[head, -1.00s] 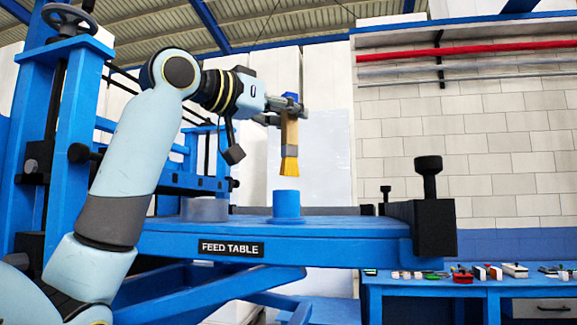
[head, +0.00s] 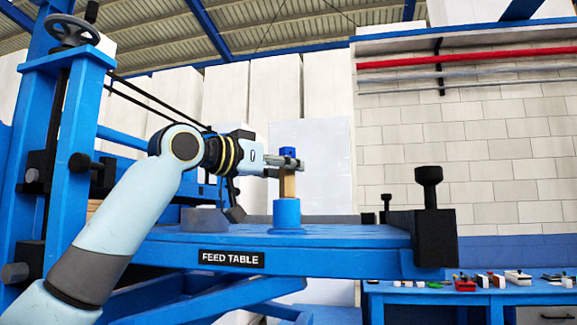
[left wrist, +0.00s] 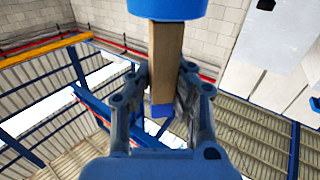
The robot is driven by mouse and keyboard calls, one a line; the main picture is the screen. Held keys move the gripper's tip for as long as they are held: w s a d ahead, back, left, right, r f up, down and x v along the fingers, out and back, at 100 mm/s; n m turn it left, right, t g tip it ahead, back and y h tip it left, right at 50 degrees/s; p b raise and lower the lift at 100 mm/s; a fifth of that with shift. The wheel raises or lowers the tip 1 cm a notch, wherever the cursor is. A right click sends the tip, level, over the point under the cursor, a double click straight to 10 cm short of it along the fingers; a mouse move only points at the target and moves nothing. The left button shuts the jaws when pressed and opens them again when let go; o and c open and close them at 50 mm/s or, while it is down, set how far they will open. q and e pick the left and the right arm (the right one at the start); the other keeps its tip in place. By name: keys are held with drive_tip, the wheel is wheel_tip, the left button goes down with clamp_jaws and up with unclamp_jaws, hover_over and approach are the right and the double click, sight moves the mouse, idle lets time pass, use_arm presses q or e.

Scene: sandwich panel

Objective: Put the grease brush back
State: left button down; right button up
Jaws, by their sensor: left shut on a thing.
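The grease brush (head: 288,184) stands upright with its wooden handle showing and a blue cap on top. Its bristles are hidden inside the blue cup (head: 287,212) on the feed table (head: 345,235). My left gripper (head: 289,163) is shut on the brush handle just above the cup. In the left wrist view the handle (left wrist: 165,62) runs between the fingers (left wrist: 164,95) into the blue cup (left wrist: 167,8). Whether the bristles touch the cup's bottom cannot be seen. My right gripper is not in view.
A grey round container (head: 204,220) stands left of the cup. A black clamp block with a knob (head: 433,230) stands at the table's right end. A blue workbench (head: 480,297) with several small items is at the lower right. The tabletop right of the cup is clear.

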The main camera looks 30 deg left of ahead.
use_arm(q)
drive_tip(key=c, duration=1.3)
unclamp_jaws()
drive_tip(key=shift+o, duration=0.2)
drive_tip(key=shift+r, duration=0.2)
drive_tip(key=shift+s+a+f, duration=0.1)
drive_tip(key=shift+s+a, duration=0.05)
drive_tip(key=shift+s, duration=0.15)
drive_tip(key=b+v, duration=0.7)
drive_tip(key=v, duration=0.4)
drive_tip(key=shift+s+b, duration=0.25)
drive_tip(key=shift+b, duration=0.1)
